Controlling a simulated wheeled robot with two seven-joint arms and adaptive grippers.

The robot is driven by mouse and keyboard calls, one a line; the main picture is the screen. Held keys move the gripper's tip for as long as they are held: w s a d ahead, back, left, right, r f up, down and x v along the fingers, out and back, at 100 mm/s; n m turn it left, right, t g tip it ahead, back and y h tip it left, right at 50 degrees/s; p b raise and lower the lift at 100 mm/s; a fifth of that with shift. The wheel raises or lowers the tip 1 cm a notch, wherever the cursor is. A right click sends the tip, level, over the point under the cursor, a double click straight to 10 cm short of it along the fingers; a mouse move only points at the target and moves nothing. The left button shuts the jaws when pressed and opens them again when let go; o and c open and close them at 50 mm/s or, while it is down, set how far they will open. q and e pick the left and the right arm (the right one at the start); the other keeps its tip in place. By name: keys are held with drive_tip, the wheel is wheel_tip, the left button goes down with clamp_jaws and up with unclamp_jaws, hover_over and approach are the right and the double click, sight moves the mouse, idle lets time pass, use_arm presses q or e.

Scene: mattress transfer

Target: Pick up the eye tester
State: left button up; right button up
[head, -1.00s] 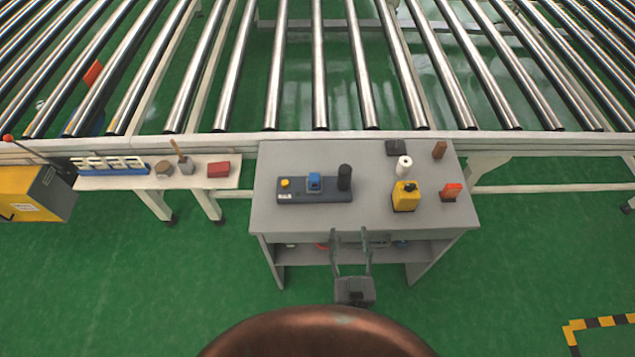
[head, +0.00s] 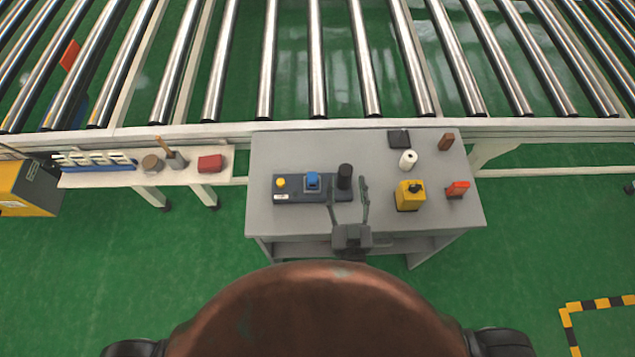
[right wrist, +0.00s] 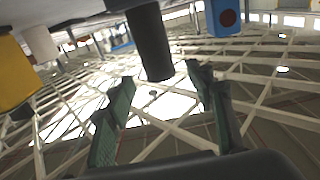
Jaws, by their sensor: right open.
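A black cylinder (head: 344,174) stands upright at the right end of a dark base (head: 288,197) on the grey table. A blue block (head: 312,180) and a yellow knob (head: 281,183) are on the same base. No label shows which of these is the eye tester. My right gripper (head: 349,188) is open and empty at the table's front side, its fingers pointing towards the cylinder. In the right wrist view the cylinder (right wrist: 150,42) appears upside down, ahead of the open fingers (right wrist: 161,78) and between their lines. My left gripper is not in view.
On the grey table (head: 430,218), a yellow box (head: 410,196), a white roll (head: 408,159), a red-orange item (head: 457,189), a brown block (head: 446,142) and a black pad (head: 399,139) stand to the right. A roller conveyor (head: 317,60) runs behind. A side shelf (head: 110,181) holds small items.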

sight(346, 179)
drive_tip(key=w, duration=0.3)
drive_tip(key=shift+w+f+p, duration=0.15)
drive_tip(key=shift+w+p, duration=0.15)
drive_tip(key=shift+w, duration=0.65)
drive_tip(key=shift+f, duration=0.1)
drive_tip(key=c, duration=0.9)
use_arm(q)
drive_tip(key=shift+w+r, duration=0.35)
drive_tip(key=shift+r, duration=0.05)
use_arm(e)
clamp_jaws()
